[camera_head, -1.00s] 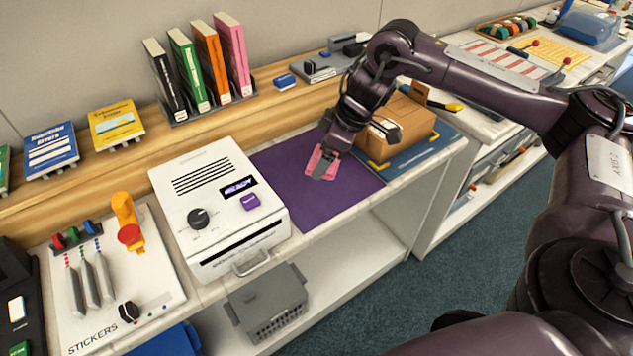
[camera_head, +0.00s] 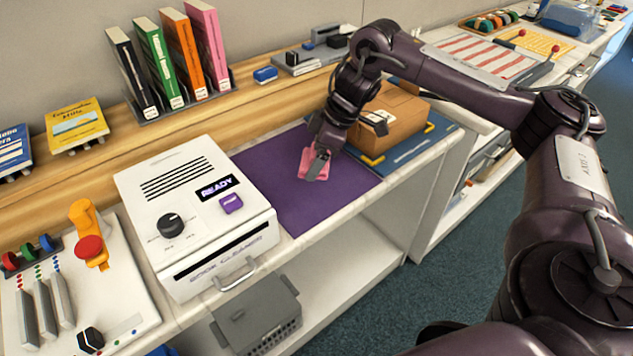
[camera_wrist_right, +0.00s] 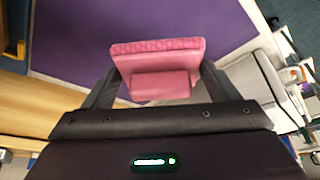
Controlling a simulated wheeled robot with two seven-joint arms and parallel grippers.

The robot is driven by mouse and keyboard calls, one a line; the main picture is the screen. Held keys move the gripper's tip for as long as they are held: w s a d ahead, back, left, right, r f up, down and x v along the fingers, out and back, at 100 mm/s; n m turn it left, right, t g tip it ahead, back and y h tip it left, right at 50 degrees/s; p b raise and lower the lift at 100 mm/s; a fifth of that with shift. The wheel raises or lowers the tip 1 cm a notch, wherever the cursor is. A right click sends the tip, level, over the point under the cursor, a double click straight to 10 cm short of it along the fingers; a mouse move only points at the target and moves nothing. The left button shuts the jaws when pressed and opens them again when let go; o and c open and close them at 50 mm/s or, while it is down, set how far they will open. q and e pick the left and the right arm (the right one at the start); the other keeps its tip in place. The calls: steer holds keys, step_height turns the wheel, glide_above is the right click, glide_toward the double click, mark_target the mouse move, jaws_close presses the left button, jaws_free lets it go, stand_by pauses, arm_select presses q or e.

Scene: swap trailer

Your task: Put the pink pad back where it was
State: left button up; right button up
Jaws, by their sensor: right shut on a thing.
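The pink pad (camera_head: 314,166) is held in my right gripper (camera_head: 316,169), over the purple mat (camera_head: 267,181). In the right wrist view the pink pad (camera_wrist_right: 158,68) sits between the two dark fingers, with its wide textured face pointing away from the gripper. The purple mat (camera_wrist_right: 75,30) lies beyond it in that view. I cannot tell whether the pad touches the mat or hangs a little above it. My left gripper is not in view.
A white cleaner machine (camera_head: 196,213) reading READY stands left of the mat. A cardboard box (camera_head: 390,123) on a blue mat (camera_head: 418,148) stands close to the right. Several upright books (camera_head: 165,60) and a blue eraser-like block (camera_head: 265,75) are behind. The mat's front part is clear.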

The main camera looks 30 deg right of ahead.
mark_target(311, 185)
steer(key=shift+f, duration=3.05)
steer(key=o, duration=1)
steer(key=shift+f, duration=0.1)
steer(key=shift+c, duration=0.2)
steer(key=p+v, duration=0.1)
steer(key=v, duration=1.1)
